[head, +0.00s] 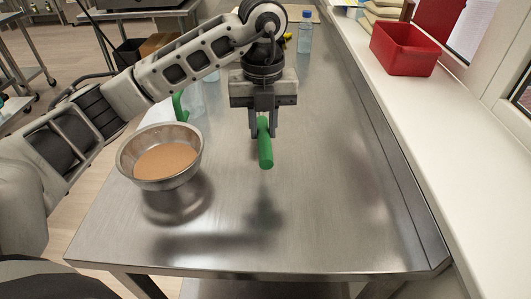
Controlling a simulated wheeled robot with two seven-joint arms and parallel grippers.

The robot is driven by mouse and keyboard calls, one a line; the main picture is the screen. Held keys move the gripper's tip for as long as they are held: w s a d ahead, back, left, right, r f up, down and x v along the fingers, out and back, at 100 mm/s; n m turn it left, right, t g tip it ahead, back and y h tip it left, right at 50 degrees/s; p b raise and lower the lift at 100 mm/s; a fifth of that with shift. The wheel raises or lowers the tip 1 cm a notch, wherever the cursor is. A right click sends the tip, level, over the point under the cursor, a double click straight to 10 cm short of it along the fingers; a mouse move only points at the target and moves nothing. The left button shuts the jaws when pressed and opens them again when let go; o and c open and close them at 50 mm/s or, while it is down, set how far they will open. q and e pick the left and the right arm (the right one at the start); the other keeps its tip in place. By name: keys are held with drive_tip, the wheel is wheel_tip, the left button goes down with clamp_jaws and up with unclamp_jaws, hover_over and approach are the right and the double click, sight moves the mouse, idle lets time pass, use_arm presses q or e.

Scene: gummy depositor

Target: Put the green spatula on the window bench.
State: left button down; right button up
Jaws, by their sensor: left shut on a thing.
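My left gripper (264,131) is over the middle of the steel table (300,225), its fingers pointing down. It is shut on the green spatula (265,150), held above the table, with a shadow on the steel below. The green handle end shows in front of the fingers; the rest of the spatula is hidden behind the gripper. The window bench, a long white ledge (425,135), runs along the right side, higher than the table top. My right gripper is not in view.
A metal bowl of orange-brown stuff (167,160) stands on the table at left. A green-handled clear container (184,104) is partly behind my arm. A water bottle (305,33) stands at the back. A red bin (404,48) sits on the ledge; its near part is clear.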

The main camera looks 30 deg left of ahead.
sight(264, 172)
use_arm(q)
drive_tip(key=shift+f, duration=0.35)
wheel_tip(264, 172, down, 8)
drive_tip(key=shift+f+p, duration=0.1)
drive_tip(key=shift+p, duration=0.55)
drive_tip(key=shift+f, duration=0.35)
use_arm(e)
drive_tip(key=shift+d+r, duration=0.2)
use_arm(q)
drive_tip(key=shift+f, duration=0.15)
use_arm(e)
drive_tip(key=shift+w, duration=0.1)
use_arm(q)
drive_tip(key=c, duration=1.3)
unclamp_jaws()
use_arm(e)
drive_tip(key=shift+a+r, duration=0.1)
use_arm(q)
drive_tip(key=shift+o, duration=0.2)
